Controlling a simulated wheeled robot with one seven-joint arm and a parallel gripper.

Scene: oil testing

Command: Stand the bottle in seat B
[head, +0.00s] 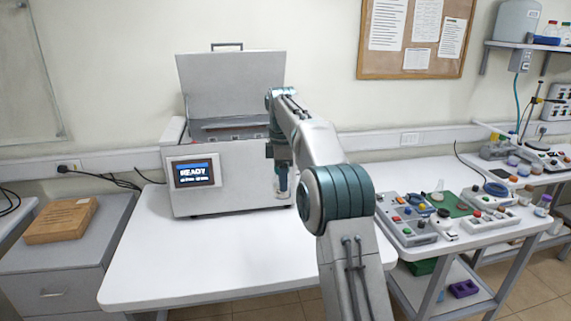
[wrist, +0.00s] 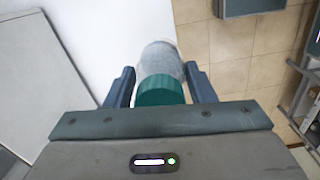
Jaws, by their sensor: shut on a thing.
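My gripper (head: 281,178) is at the right front corner of the grey-white tester (head: 240,181), pointing down. In the wrist view my gripper (wrist: 160,82) has its two blue fingers on either side of a bottle (wrist: 158,58) with a green cap (wrist: 160,90) and a pale, translucent body. The bottle also shows in the head view (head: 281,190), upright and partly hidden by the fingers. The tester's lid (head: 230,85) stands open. Its screen (head: 194,173) reads READY. The opening shows only as a narrow strip, and I cannot make out seat B.
The white table (head: 200,255) is bare in front of the tester. A second bench to the right carries grey button boxes (head: 405,222) and small parts. The wrist view shows tiled floor beyond the table edge.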

